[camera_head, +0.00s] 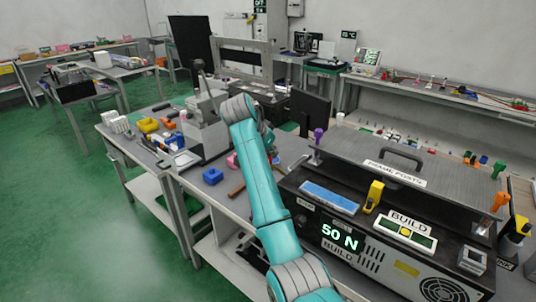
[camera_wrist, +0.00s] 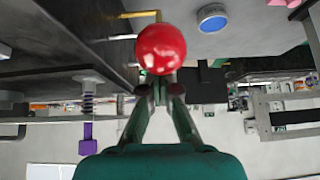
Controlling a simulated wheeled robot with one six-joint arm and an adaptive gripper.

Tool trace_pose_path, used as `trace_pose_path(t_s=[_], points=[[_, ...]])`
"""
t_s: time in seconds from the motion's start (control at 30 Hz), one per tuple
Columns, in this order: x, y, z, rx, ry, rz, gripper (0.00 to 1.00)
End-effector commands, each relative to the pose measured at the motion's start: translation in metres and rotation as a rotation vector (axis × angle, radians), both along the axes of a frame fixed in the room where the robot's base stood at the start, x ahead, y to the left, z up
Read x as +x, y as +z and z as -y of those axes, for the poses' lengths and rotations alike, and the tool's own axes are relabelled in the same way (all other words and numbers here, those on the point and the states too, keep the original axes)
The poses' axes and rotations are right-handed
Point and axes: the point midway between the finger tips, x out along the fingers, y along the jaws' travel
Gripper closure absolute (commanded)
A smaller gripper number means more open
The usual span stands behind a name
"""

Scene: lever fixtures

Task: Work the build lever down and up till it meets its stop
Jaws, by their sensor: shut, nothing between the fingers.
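The dark unit (camera_head: 345,222) stands at the right of the head view, with a lit panel reading "50 N" and "BUILD" (camera_head: 340,238). A BUILD plate (camera_head: 408,225) with a yellow mark sits on its front, beside a yellow handle (camera_head: 374,196). I cannot tell which part is the build lever. In the wrist view a glossy red ball (camera_wrist: 161,49) is right in front of my gripper (camera_wrist: 159,84). The fingers are shut with nothing between them; whether they touch the ball is unclear. In the head view my arm hides the gripper and the ball.
A purple handle (camera_head: 318,135) is on the unit's far left corner; it also shows in the wrist view (camera_wrist: 88,138). An orange handle (camera_head: 500,201) is at the right. Green floor (camera_head: 100,220) is clear at left.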

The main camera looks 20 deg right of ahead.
Motion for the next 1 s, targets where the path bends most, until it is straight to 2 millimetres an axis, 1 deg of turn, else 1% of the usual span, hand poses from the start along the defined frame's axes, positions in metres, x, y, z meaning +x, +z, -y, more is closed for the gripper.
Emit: trace_pose_path(t_s=[0.03, 0.07, 0.1, 0.17, 0.2, 0.27, 0.57, 1.0], points=[[-0.011, -0.028, -0.020, 0.017, 0.019, -0.070, 0.87], [-0.011, -0.028, -0.020, 0.017, 0.019, -0.070, 0.80], [-0.011, -0.028, -0.020, 0.018, 0.019, -0.069, 0.70], [-0.011, -0.028, -0.020, 0.017, 0.019, -0.070, 0.54], [-0.011, -0.028, -0.020, 0.017, 0.019, -0.070, 0.44], [-0.010, -0.028, -0.020, 0.017, 0.019, -0.070, 0.31], [-0.011, -0.027, -0.021, 0.017, 0.021, -0.069, 0.31], [-0.022, 0.003, -0.037, 0.016, 0.022, -0.068, 0.31]])
